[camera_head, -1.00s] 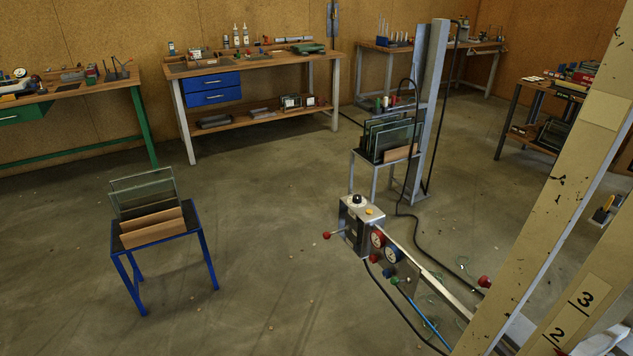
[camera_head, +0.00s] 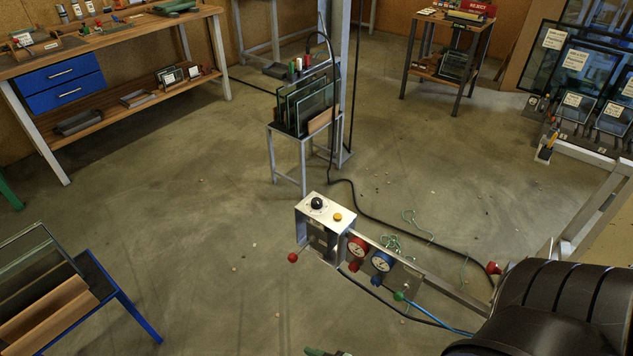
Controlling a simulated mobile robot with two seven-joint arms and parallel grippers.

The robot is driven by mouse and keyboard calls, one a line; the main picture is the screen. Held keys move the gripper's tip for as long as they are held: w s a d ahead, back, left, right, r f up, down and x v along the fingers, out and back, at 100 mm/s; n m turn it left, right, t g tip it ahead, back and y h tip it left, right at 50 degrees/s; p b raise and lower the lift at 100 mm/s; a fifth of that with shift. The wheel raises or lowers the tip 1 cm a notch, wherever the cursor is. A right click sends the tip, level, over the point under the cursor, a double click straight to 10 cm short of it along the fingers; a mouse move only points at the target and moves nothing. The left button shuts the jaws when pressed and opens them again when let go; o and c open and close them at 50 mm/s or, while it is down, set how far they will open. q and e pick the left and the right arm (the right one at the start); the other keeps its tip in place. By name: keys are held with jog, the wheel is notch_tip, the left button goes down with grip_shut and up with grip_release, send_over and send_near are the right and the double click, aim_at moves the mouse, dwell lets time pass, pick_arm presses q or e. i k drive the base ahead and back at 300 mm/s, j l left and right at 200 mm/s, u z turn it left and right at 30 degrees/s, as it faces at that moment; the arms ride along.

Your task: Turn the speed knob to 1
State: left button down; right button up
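A round black knob (camera_head: 317,203) sits on the pale top face of a metal control box (camera_head: 318,236), near the middle of the view. A yellow button (camera_head: 337,217) is beside it on the same face. The scale marks around the knob are too small to read, so I cannot tell its setting. A red-tipped lever (camera_head: 293,257) sticks out at the box's left. Neither of my grippers is in view. A dark, ribbed arm part of mine fills the lower right corner, apart from the box.
A red gauge (camera_head: 357,247) and a blue gauge (camera_head: 382,262) hang on the rail right of the box. A grey stand (camera_head: 287,148) holds glass panes behind it. A blue-legged stand (camera_head: 125,299) with panes is lower left. Hoses trail on the floor. Floor left of the box is clear.

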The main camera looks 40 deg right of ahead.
aim_at(316, 203)
jog(key=i+j+z, duration=0.1)
jog(key=i+z, duration=0.25)
jog(key=i+j+z, duration=0.1)
jog(key=z, duration=0.25)
jog(key=i+j+z, duration=0.25)
jog(key=z, duration=0.15)
